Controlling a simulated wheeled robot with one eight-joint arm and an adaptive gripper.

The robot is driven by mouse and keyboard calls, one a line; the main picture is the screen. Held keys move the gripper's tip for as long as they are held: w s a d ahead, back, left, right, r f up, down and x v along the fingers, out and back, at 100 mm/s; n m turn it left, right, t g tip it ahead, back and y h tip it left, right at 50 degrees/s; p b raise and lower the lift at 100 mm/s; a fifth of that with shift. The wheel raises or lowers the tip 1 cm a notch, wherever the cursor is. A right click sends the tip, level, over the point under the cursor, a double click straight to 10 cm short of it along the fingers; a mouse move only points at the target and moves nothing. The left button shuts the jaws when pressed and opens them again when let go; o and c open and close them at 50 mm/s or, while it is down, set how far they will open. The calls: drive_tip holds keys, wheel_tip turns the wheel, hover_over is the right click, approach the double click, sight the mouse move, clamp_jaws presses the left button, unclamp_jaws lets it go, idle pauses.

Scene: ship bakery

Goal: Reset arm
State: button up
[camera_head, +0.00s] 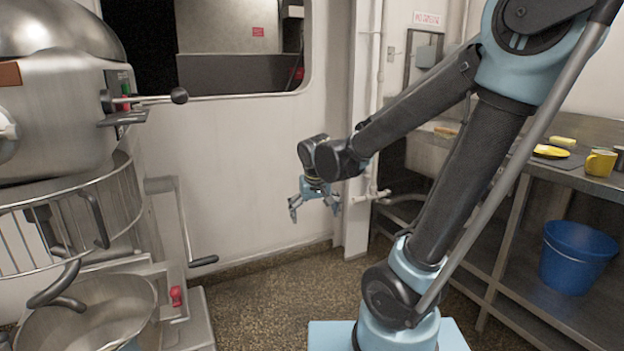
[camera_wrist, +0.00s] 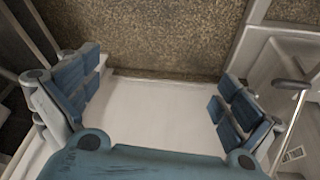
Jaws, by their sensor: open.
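My gripper (camera_head: 314,205) hangs in mid-air above the speckled floor, in front of the white wall, pointing down. Its fingers are spread apart. In the wrist view my gripper (camera_wrist: 158,100) is open, with its two blue padded fingers far apart and nothing between them. My arm is bent, reaching up from its base at the lower right and then down to the left. No object is held.
A large steel mixer (camera_head: 60,100) with a wire guard and bowl (camera_head: 90,310) stands on the left. Floor (camera_head: 270,300) between is clear.

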drive_tip(key=s+d+f+m+g, duration=0.1)
drive_tip(key=s+d+f, duration=0.1)
drive_tip(key=s+d, duration=0.6)
drive_tip(key=s+d+f+m, duration=0.1)
drive_tip(key=s+d+f, duration=0.1)
drive_tip(key=s+d, duration=0.7)
drive_tip(key=shift+d+g, duration=0.4)
drive_tip(key=shift+d, duration=0.1)
